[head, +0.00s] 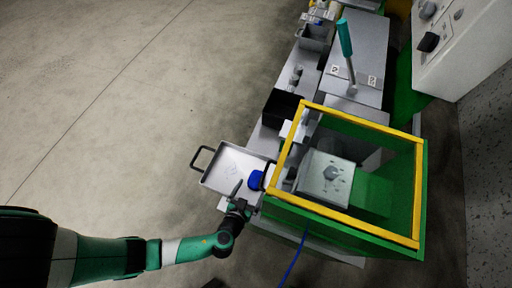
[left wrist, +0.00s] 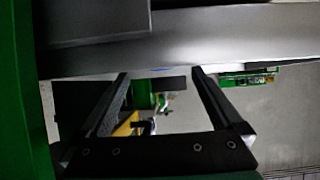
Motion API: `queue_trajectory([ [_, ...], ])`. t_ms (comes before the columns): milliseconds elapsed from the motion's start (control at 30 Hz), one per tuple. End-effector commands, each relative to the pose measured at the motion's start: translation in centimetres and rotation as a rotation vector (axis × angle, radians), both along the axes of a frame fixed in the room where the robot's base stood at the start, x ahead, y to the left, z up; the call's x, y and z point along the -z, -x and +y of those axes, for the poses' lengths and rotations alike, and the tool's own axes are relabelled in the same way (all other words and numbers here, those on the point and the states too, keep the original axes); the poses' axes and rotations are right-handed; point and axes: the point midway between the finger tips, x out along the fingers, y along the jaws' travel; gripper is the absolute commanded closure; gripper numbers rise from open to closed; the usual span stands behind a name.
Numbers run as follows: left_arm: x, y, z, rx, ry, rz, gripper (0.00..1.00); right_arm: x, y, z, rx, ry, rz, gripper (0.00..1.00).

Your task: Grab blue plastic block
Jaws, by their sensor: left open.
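A pale metal edge (left wrist: 240,32) lies across the view beyond the fingertips. A tiny blue sliver shows at its lower border; I cannot tell what it is. My right gripper is not in view.
A green case with a yellow frame (head: 358,223) stands right of the tray. A blue cable (head: 295,258) hangs in front of it. A black bin (head: 282,108) and a grey bench with a teal-handled tool (head: 345,38) lie behind. Open floor is at left.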

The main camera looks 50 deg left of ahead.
Motion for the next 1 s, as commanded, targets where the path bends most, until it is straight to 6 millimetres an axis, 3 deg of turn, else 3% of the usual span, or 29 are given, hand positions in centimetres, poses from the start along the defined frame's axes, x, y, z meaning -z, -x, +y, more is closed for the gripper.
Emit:
queue_trajectory([
  [33, 1.1, -0.5, 0.3, -0.006, 0.003, -0.003, 0.0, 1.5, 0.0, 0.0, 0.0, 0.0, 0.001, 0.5],
  [133, 1.9, -1.6, 1.0, -0.006, 0.002, -0.006, 0.0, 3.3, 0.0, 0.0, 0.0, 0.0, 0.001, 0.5],
  [300, 2.2, -3.3, 1.9, -0.003, 0.0, -0.001, 0.0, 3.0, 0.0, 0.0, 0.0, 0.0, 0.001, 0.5],
  [533, 2.2, -3.4, 2.0, 0.0, 0.0, -0.002, 0.0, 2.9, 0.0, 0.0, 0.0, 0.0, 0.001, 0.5],
  [1000, 2.2, -3.4, 1.9, 0.0, 0.001, -0.002, 0.85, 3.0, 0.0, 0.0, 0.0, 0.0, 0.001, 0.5],
])
